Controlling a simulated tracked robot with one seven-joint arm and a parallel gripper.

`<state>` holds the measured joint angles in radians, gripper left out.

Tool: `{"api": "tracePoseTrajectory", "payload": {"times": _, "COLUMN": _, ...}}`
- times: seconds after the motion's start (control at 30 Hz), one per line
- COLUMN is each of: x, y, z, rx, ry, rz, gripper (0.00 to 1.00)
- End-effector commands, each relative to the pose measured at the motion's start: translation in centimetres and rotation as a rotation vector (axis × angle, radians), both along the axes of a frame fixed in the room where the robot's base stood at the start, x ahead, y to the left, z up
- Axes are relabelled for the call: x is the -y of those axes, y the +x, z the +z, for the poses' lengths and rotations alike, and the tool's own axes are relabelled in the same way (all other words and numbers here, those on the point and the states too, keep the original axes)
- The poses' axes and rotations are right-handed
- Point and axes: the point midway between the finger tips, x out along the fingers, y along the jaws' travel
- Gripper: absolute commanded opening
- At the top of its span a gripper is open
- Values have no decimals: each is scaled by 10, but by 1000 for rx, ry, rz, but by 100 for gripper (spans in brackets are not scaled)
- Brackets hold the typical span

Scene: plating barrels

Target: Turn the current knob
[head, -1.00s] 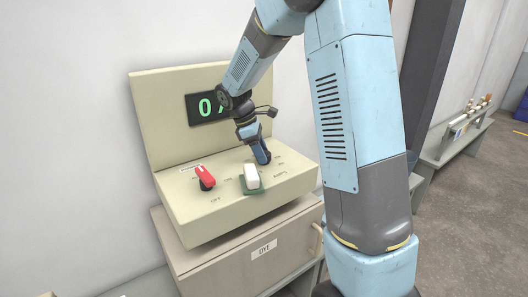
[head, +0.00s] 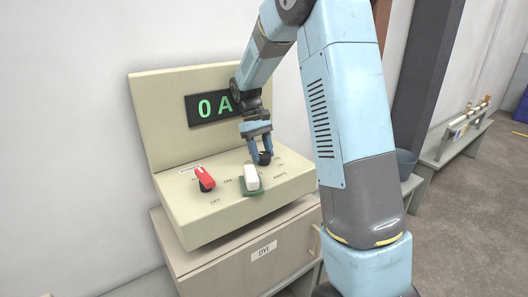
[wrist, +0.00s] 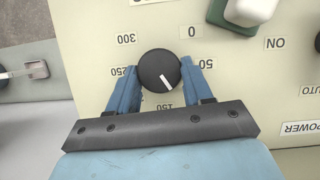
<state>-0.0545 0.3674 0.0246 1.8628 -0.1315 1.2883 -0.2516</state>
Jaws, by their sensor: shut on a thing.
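The current knob (wrist: 158,68) is round and black with a white pointer line. In the wrist view its line points down and right, between the 50 and 150 marks. My gripper (wrist: 160,78) is shut on the knob, with one blue finger on each side. In the head view my gripper (head: 263,156) points down at the knob, at the right part of the cream panel (head: 225,213). The knob is partly hidden there by the fingers. The green display (head: 213,106) reads 0 A.
A red-handled switch (head: 204,178) stands at the panel's left. A white rocker on a green base (head: 251,178) sits close to my gripper. The panel rests on a cabinet (head: 225,263) labelled DYE. A wall stands behind, and a bench (head: 450,146) is at the right.

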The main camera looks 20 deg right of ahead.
Motion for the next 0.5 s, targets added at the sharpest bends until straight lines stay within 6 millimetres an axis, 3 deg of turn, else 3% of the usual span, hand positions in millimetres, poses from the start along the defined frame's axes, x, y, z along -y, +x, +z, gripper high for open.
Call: {"api": "tracePoseTrajectory", "payload": {"times": 0.5, "x": 6, "y": 1, "z": 1, "rx": 5, "ry": -6, "rz": -83, "gripper": 20}}
